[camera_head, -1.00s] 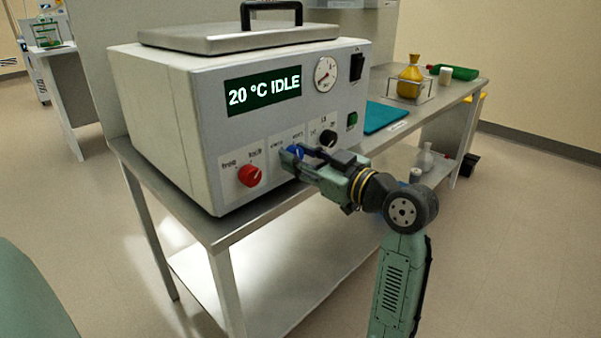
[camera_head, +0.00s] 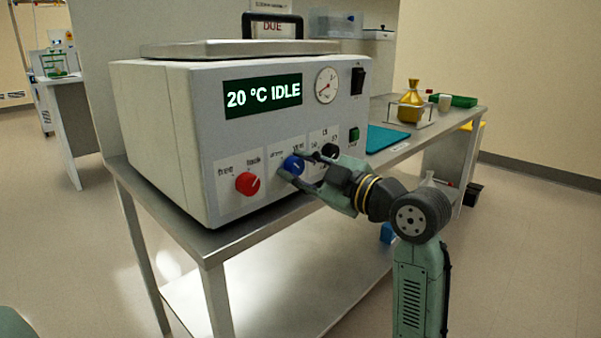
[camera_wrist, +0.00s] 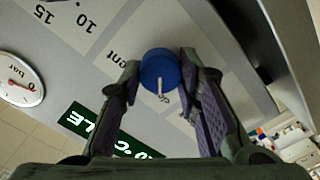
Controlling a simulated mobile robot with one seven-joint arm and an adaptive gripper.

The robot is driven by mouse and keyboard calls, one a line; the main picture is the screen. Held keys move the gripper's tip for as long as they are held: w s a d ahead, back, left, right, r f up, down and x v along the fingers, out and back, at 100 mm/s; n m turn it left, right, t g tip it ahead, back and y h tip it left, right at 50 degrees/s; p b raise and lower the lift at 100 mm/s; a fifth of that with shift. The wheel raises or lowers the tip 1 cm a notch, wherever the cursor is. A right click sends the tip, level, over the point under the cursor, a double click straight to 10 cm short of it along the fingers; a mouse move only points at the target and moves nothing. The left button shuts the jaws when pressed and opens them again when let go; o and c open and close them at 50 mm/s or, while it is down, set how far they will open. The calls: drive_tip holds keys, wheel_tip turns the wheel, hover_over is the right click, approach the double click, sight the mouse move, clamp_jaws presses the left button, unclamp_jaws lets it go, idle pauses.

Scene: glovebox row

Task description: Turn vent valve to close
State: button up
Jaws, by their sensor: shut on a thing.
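The vent valve is a round blue knob (camera_head: 293,165) with a white pointer line, on the front panel of the grey machine (camera_head: 250,130), between the red knob and the black knob. My gripper (camera_head: 286,164) reaches it from the right. In the wrist view the blue knob (camera_wrist: 160,72) sits between my two fingertips (camera_wrist: 159,75), with one finger on each side, shut on it. Its white line points down toward the palm in that view. The word "vent" shows in part beside it. The finger and its shadow hide some of the panel print.
A red knob (camera_head: 248,184) is left of the valve and a black knob (camera_head: 330,150) is close at right. A gauge (camera_head: 326,85), a black switch (camera_head: 357,81) and a display (camera_head: 262,97) reading "20 °C IDLE" are above. A blue mat (camera_head: 386,138) lies on the bench.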

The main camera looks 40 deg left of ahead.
idle(0.4)
drive_tip(key=o, duration=1.1)
drive_tip(key=shift+o, duration=0.2)
drive_tip(key=s+d, duration=0.1)
drive_tip(key=d, duration=1.1)
